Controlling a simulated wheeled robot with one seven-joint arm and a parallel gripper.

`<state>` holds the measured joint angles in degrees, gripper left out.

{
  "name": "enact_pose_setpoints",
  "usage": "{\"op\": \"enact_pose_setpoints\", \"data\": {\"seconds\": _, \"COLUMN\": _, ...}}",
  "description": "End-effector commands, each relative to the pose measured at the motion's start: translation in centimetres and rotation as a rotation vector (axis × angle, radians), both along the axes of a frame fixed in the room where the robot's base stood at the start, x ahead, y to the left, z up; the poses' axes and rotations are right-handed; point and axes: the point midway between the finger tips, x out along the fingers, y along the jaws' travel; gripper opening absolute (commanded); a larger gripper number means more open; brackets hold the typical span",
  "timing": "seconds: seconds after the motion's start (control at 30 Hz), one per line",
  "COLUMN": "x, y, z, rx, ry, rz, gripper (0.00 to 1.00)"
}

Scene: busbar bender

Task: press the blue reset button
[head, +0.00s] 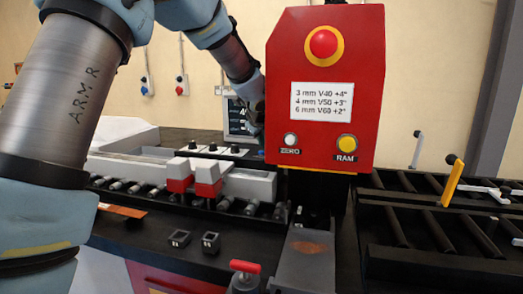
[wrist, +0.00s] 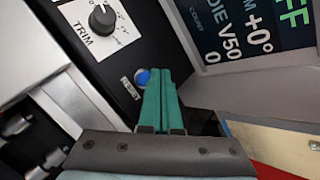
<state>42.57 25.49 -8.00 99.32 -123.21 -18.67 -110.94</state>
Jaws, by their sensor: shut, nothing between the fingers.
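The blue reset button (wrist: 142,77) shows in the wrist view on a black panel, with a label (wrist: 129,89) beside it. My gripper (wrist: 163,71) is shut and empty, its green fingers together. The fingertips overlap the button's right edge in the picture; I cannot tell whether they touch it. In the head view my gripper (head: 255,122) is in front of the display unit, partly behind the red control box.
A TRIM knob (wrist: 102,19) is left of the button, and a display (wrist: 245,40) reading V50 and +0° is right. The red box (head: 325,150) bears a red emergency button (head: 323,43), a white ZERO button (head: 290,140) and a yellow RAM button (head: 346,143).

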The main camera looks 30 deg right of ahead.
Motion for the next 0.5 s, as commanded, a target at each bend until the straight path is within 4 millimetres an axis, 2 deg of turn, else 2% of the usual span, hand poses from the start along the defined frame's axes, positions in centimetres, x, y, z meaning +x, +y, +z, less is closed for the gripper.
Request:
{"op": "enact_pose_setpoints", "data": {"seconds": 0.27, "x": 0.0, "y": 0.0, "z": 0.2, "rx": 0.000, "ry": 0.000, "rz": 0.000, "gripper": 0.00}}
{"op": "enact_pose_setpoints", "data": {"seconds": 0.5, "x": 0.0, "y": 0.0, "z": 2.2, "rx": -0.001, "ry": 0.000, "rz": -0.001, "gripper": 0.00}}
